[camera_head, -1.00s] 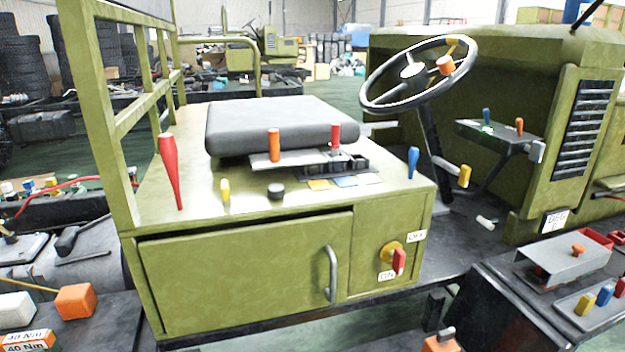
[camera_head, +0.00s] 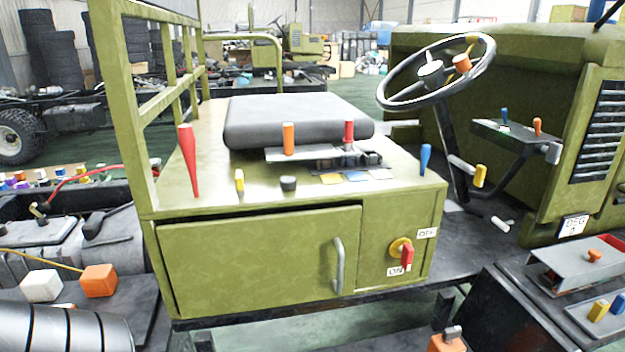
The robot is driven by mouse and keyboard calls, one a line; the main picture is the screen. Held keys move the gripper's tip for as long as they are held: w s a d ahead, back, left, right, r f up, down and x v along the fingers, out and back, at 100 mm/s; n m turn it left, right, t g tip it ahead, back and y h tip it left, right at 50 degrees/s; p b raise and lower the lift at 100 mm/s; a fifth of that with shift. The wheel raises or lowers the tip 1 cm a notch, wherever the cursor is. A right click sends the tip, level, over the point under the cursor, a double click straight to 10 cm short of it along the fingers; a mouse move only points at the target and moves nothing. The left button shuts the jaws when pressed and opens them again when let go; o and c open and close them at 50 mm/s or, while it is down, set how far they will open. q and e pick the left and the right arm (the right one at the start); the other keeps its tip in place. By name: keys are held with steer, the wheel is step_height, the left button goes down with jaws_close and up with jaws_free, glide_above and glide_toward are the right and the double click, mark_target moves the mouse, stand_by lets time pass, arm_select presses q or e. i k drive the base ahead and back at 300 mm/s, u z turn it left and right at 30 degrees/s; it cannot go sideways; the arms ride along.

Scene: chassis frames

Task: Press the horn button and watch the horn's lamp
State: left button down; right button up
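No part is clearly marked as the horn button. The steering wheel (camera_head: 437,73), black-rimmed and tilted, stands at upper right with a round pale hub (camera_head: 431,72) and an orange knob (camera_head: 462,63) beside it. A short black round knob (camera_head: 288,183) sits on the green seat box top, between a small yellow lever and the coloured tabs. I cannot tell which of these is the horn button. I cannot make out a horn or its lamp with certainty. Neither gripper shows in the view.
The seat box (camera_head: 260,260) carries a red lever (camera_head: 188,160), orange and red levers and a blue lever (camera_head: 425,159). A red rotary switch (camera_head: 406,256) is on its front. A grey banded cylinder fills the lower left corner. A lever panel (camera_head: 505,133) stands right.

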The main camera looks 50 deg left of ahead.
mark_target(286, 182)
steer(key=k, duration=0.55)
steer(key=u, duration=0.95)
steer(key=i, duration=0.55)
steer(key=u, duration=0.1)
